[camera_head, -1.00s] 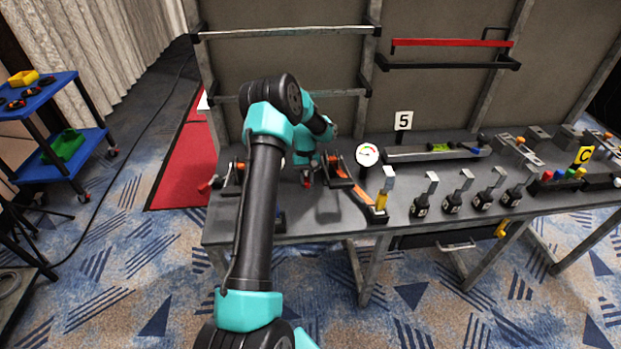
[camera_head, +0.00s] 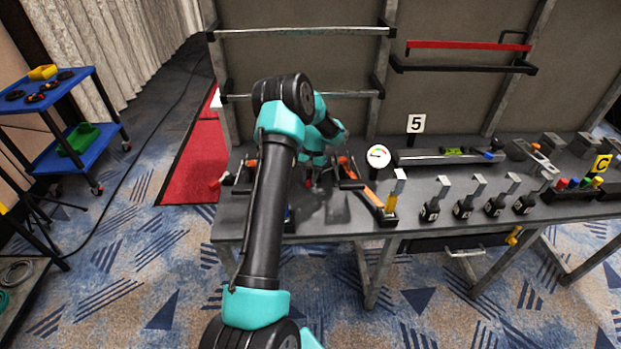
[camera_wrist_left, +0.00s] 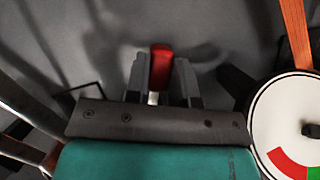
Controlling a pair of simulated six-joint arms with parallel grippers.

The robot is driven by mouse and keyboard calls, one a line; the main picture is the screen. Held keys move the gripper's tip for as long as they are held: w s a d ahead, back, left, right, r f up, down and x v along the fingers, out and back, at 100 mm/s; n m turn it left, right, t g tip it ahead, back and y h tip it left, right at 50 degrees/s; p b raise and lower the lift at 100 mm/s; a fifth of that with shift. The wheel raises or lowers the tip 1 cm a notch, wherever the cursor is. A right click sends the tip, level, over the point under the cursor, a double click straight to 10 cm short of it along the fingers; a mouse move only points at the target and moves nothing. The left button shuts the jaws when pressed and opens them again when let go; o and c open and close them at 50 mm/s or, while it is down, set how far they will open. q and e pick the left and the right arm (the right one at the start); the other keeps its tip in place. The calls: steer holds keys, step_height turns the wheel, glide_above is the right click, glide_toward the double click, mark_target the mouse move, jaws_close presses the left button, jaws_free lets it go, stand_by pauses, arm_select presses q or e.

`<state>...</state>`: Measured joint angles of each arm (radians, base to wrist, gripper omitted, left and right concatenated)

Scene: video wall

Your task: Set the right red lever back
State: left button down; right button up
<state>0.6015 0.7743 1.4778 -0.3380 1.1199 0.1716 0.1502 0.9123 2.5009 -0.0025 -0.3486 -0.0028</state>
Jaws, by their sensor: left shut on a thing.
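My left gripper (camera_head: 311,180) reaches down over the left part of the grey bench. In the left wrist view its two fingers (camera_wrist_left: 160,82) are closed on either side of a red lever handle (camera_wrist_left: 161,56). The handle's top shows between the fingers, with a bit of pale shaft below it. In the head view my arm and the dim light hide most of this lever. Another red lever (camera_head: 215,183) sticks out at the bench's left end, apart from the gripper. My right gripper is in neither view.
A round white gauge (camera_head: 378,155) stands right of the gripper, and shows close by in the wrist view (camera_wrist_left: 285,118). An orange bar (camera_head: 362,187) lies beside it. Several black-based switches (camera_head: 464,208) line the bench front. A blue cart (camera_head: 62,150) stands far left.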

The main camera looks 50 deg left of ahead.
arm_select(q)
steer(key=c, duration=1.2)
jaws_free()
steer(key=shift+c, duration=0.2)
steer(key=v, duration=1.7)
steer(key=shift+r, duration=0.2)
steer(key=shift+a, duration=0.1)
